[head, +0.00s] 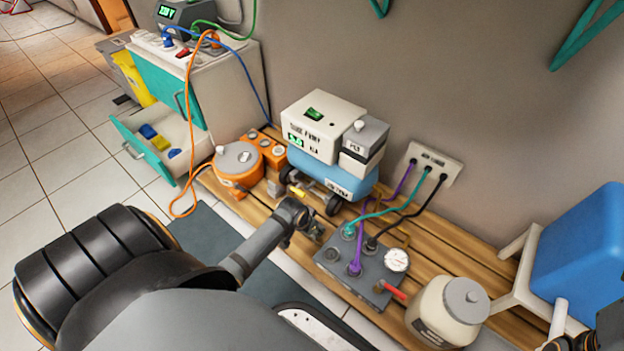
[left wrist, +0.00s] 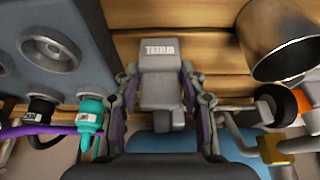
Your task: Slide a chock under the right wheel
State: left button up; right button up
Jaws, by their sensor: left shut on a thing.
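My left gripper (head: 312,232) is low over the wooden slats, just in front of the blue cart (head: 345,180). In the left wrist view, my left gripper (left wrist: 165,105) is shut on a grey chock (left wrist: 160,75) marked "WHEEL", held between both fingers. The cart's right wheel (head: 334,205) is dark and stands just behind the gripper, apart from it. The left wheel (head: 287,174) has a grey block (head: 275,188) beside it. A yellow lever (head: 298,192) sits between the wheels. Part of my right arm shows at the lower right edge; its fingers are unclear.
A grey socket box (head: 350,262) with purple, teal and black hoses stands close right of my left gripper. An orange pot (head: 238,163) is at the left. A cream jar (head: 448,310) and blue bin (head: 582,245) stand right. An open drawer (head: 150,160) juts out at left.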

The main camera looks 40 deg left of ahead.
pick_arm(q)
jog(key=shift+f, duration=0.45)
dwell(0.6)
jog(key=shift+w, duration=0.15)
dwell(0.7)
jog(key=shift+w+d, duration=0.2)
jog(key=shift+w, duration=1.7)
jog(key=o, duration=1.3)
jog(key=shift+o, duration=0.2)
